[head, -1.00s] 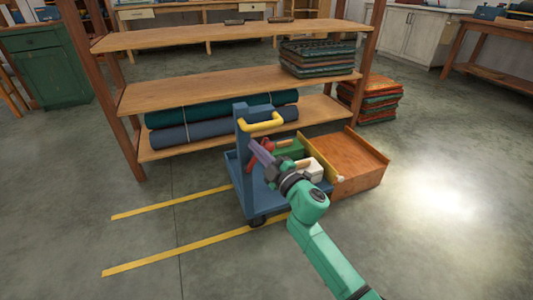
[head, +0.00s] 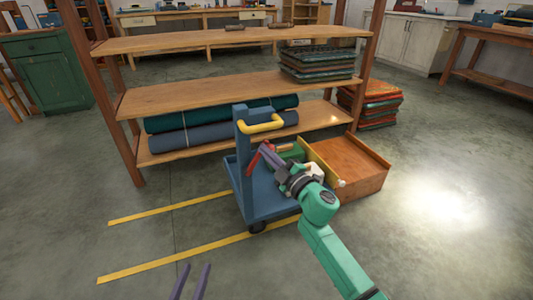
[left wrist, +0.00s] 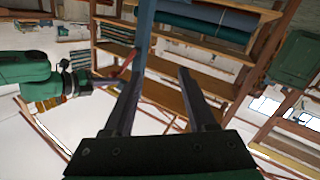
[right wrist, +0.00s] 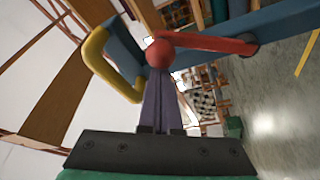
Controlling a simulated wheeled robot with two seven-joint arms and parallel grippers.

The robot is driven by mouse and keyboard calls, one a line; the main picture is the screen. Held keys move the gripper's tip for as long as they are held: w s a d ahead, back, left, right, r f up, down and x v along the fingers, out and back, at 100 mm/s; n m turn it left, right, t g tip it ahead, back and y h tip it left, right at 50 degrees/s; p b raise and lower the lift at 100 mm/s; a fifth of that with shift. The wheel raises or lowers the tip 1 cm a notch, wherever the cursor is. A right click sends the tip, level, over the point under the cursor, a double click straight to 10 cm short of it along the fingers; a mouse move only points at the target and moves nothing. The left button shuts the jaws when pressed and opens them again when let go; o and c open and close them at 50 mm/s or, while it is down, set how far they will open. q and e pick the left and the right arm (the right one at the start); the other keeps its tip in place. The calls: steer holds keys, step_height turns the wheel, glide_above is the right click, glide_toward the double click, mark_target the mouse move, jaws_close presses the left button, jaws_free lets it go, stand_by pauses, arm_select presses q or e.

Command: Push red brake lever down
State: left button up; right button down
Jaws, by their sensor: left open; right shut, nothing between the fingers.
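The red brake lever (head: 255,161) is on the side of the blue cart (head: 243,190). In the head view it slants up to the right towards my right gripper (head: 265,147). In the right wrist view the lever (right wrist: 205,44) runs from a pivot on the blue post to a round knob. My right gripper's shut fingers (right wrist: 160,76) are at that knob, with nothing between them; whether they touch it I cannot tell. My left gripper (head: 195,268) is open and empty at the bottom of the head view; its spread fingers (left wrist: 160,73) also show in the left wrist view.
The cart has a yellow handle (head: 262,125) above the lever and holds a green item (head: 291,151) and a white item. An orange-brown wooden box (head: 360,170) is right of it. A wooden shelf (head: 220,92) stands behind. The floor in front, with yellow lines (head: 170,207), is clear.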

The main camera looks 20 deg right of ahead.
arm_select(q)
steer(key=shift+f, duration=0.15)
steer(key=w+r+t+b, duration=0.1)
steer(key=w+r+t, duration=0.1)
steer(key=r, duration=0.6)
steer(key=w+a+r+m+t+h, duration=0.1)
steer(key=w+r+t, duration=0.2)
steer(key=r, duration=0.5)
steer(key=shift+a+r+b, duration=0.15)
steer(key=shift+a+b, duration=0.1)
steer(key=shift+b, duration=0.1)
arm_select(e)
steer(key=d+f+m+t+h, duration=0.3)
steer(key=d+f+m+h, duration=0.2)
steer(key=m, duration=1.1)
step_height(320, 180, down, 5)
steer(key=d, duration=0.2)
steer(key=shift+w+d+r+h, duration=0.2)
steer(key=shift+d+h, duration=0.1)
steer(key=shift+d, duration=0.05)
arm_select(q)
steer(key=shift+r, duration=0.1)
arm_select(e)
steer(key=shift+f, duration=0.15)
